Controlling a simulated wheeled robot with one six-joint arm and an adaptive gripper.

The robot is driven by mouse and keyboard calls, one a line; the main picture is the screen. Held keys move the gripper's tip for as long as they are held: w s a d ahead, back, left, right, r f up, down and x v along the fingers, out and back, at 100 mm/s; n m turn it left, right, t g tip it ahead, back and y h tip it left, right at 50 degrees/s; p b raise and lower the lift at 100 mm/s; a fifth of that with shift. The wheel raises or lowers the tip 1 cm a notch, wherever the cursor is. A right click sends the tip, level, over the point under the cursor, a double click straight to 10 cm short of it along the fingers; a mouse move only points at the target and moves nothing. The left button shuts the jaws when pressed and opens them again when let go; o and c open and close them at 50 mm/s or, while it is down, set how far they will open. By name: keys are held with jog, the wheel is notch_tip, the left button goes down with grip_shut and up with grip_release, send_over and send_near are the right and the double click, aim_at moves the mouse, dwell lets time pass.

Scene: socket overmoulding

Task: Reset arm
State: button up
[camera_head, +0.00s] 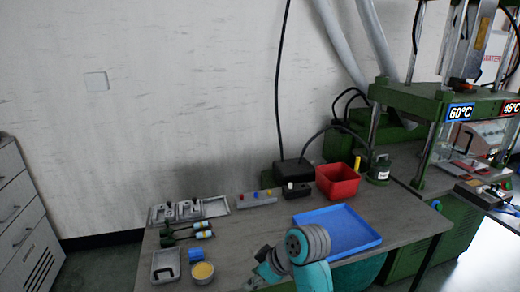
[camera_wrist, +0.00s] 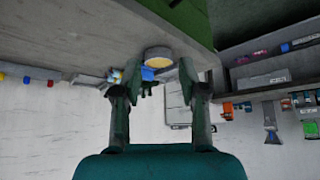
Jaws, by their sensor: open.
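My arm (camera_head: 308,252) reaches in from the bottom of the head view, over the front edge of the table (camera_head: 245,229). In the wrist view my gripper (camera_wrist: 154,80) is open, its two fingers apart with nothing held between them. Beyond the fingers in that view are a round tin with yellow contents (camera_wrist: 158,55) and a small blue item (camera_wrist: 149,73). In the head view the tin (camera_head: 202,272) and the blue item (camera_head: 196,253) lie at the table's front left. The fingertips are not clear in the head view.
A blue tray (camera_head: 368,243) lies right of my arm, with a red bin (camera_head: 338,182) behind it. A grey tray (camera_head: 165,265), dark-handled tools (camera_head: 185,234) and a grey fixture tray (camera_head: 215,207) occupy the left. A green press (camera_head: 425,95) stands right. The table's middle has free room.

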jog(key=s+d+f+m+t, duration=0.2)
jog(key=s+d+f, duration=0.15)
jog(key=f, duration=0.45)
jog(key=s+d+f+m+t, duration=0.1)
jog(key=s+d+f+m, duration=0.15)
jog(key=s+f, duration=0.35)
jog(key=s+d+f+m+t+h, duration=0.1)
jog(key=s+d+f+m+t, duration=0.15)
jog(key=s, duration=0.35)
jog(key=s+d+f+m+t+h, duration=0.1)
jog(key=s+d+f+h, duration=0.1)
jog(key=s+d+f, duration=0.25)
jog(key=s+d+r+m+t+h, duration=0.1)
jog(key=s+d+r, duration=0.1)
jog(key=s, duration=0.5)
jog(key=s+d+r+m+t+h, duration=0.1)
jog(key=s+d+r+m+t, duration=0.15)
jog(key=s, duration=0.55)
jog(key=s+d+r+t+h, duration=0.1)
jog(key=s+d+r, duration=0.1)
jog(key=s+r, duration=0.9)
jog(key=shift+s+d+m+t, duration=0.15)
jog(key=shift+s+m+t, duration=0.15)
jog(key=shift+s+m, duration=0.1)
